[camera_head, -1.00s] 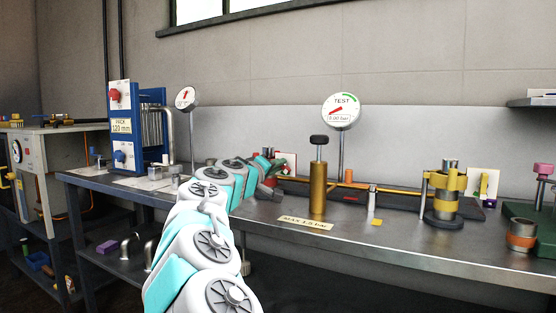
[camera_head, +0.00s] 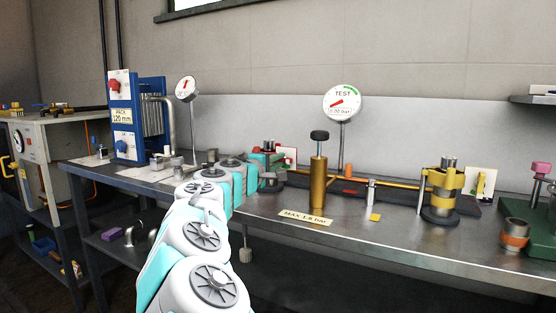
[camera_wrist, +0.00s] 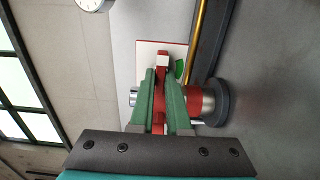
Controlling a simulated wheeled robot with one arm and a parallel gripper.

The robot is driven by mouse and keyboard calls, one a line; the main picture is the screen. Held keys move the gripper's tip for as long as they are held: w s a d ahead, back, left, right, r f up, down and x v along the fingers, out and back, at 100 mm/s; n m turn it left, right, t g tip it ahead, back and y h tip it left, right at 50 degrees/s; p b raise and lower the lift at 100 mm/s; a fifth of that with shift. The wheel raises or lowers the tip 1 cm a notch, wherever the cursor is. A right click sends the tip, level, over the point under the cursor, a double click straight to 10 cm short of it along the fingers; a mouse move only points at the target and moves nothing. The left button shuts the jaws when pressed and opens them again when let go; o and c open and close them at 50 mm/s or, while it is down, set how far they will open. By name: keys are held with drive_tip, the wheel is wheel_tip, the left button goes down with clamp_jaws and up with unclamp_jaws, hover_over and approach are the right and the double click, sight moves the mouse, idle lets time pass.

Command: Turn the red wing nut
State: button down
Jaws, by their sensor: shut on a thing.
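The red wing nut (camera_wrist: 159,98) shows in the wrist view as a red strip between the two green fingers of my gripper (camera_wrist: 163,80). The fingers are shut on it and cover most of its sides. Its fitting has a red band and a metal collar (camera_wrist: 208,103) on a dark round base (camera_wrist: 222,103), to the right of the fingers. A white card with red and green marks stands behind. In the head view my gripper (camera_head: 270,165) is at this fitting, left of the brass cylinder, and the wing nut is mostly hidden there.
A brass cylinder (camera_head: 318,185) with a black knob stands right of my gripper, before the round TEST gauge (camera_head: 342,102). A blue plate pack (camera_head: 125,125) stands left. A yellow-banded fitting (camera_head: 441,190) stands farther right. The front bench edge is mostly clear.

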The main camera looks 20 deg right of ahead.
idle(0.4)
drive_tip(key=c, duration=1.2)
unclamp_jaws()
drive_tip(key=shift+o, duration=0.2)
drive_tip(key=b+v, duration=0.1)
drive_tip(key=v, duration=0.6)
drive_tip(key=shift+s+a, duration=0.25)
drive_tip(key=shift+a, duration=0.05)
drive_tip(key=shift+s+d, duration=0.1)
